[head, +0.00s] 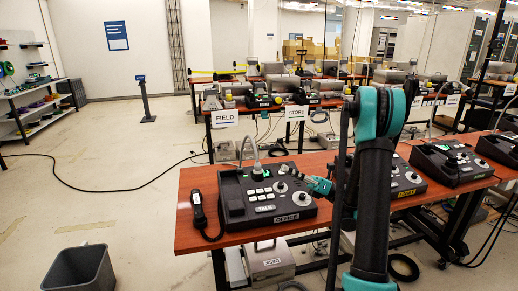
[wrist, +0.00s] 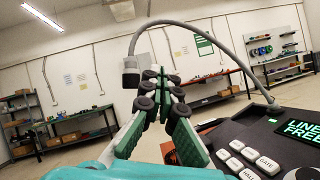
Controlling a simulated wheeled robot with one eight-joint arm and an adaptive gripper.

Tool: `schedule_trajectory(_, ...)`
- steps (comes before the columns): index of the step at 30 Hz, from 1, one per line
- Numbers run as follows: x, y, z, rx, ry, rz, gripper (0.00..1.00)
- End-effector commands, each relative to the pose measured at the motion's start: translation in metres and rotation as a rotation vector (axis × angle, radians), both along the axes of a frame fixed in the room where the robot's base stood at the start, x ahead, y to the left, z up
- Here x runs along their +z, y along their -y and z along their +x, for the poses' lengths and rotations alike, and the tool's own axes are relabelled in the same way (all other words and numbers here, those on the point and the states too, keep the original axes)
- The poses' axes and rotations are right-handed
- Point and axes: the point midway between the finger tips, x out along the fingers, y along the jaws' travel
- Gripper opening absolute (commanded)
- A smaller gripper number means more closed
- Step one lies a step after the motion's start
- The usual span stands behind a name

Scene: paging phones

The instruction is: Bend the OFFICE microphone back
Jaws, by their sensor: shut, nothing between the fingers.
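The OFFICE paging phone (head: 262,213) is a dark console near the table's left end, with an OFFICE label on its front. Its grey gooseneck microphone (head: 256,158) rises from the back. In the wrist view the gooseneck (wrist: 228,42) arches from the console at right over to the left. Its dark-tipped microphone head (wrist: 130,74) hangs down just left of my fingertips in the picture; I cannot tell whether they touch. My gripper (wrist: 160,84) is shut and empty under the arch. In the head view my gripper (head: 311,181) is at the console's right side.
A corded handset (head: 199,210) lies left of the console. More phones, one labelled LOBBY (head: 406,192), stand to the right on the red table (head: 190,238). FIELD (head: 224,117) and STORE (head: 296,112) signs hang on the table behind. A grey bin (head: 80,270) stands front left.

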Motion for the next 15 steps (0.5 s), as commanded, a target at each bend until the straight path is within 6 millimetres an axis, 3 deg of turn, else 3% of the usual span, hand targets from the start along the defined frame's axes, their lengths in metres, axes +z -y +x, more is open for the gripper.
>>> schedule_trajectory(8, 0.001, -0.003, 0.000, 0.000, 0.001, -0.001, 0.00)
schedule_trajectory(15, 0.016, -0.032, -0.002, 0.003, 0.001, -0.002, 0.00)
